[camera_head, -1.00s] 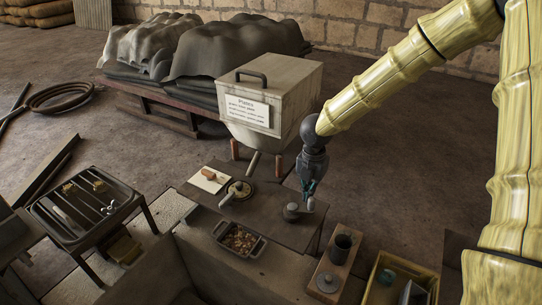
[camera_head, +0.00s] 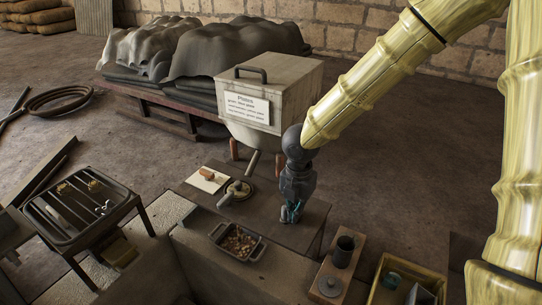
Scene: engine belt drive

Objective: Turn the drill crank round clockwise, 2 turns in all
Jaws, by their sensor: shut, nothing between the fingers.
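My gripper (camera_head: 291,213) points down over the right part of the low dark table (camera_head: 262,222). It is shut, with nothing visible held in it. The small grey crank with its raised knob, seen there a second ago, is now mostly or wholly hidden behind the gripper. I cannot tell whether the fingers touch the crank or its knob.
A white sheet with an orange-brown piece (camera_head: 207,175) lies at the table's back left. A tray of small bits (camera_head: 239,242) is in front. A board with a dark cup (camera_head: 343,251) and a yellow crate (camera_head: 383,266) stand at right. A lidded box (camera_head: 268,92) stands behind.

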